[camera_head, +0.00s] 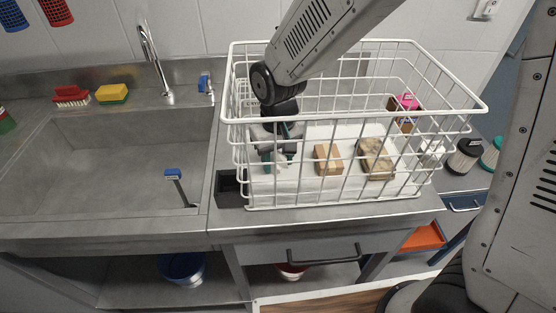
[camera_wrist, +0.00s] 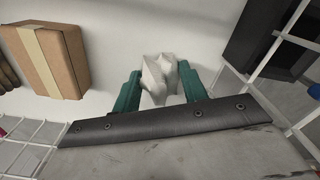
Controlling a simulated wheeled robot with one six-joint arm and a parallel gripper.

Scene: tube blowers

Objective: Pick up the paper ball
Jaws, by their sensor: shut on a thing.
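The paper ball (camera_wrist: 160,80) is white and crumpled. In the wrist view it sits between the two green fingertips of my gripper (camera_wrist: 158,88), which is shut on it. In the head view my gripper (camera_head: 277,160) reaches down inside the left end of the white wire basket (camera_head: 345,118), and the paper ball (camera_head: 280,162) shows only in part behind the wires and fingers. The ball is low, close to the white basket bottom; I cannot tell whether it touches it.
The wire walls surround my gripper. A sink (camera_head: 120,165) lies to the left. A dark box (camera_head: 230,188) stands by the basket's left corner.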

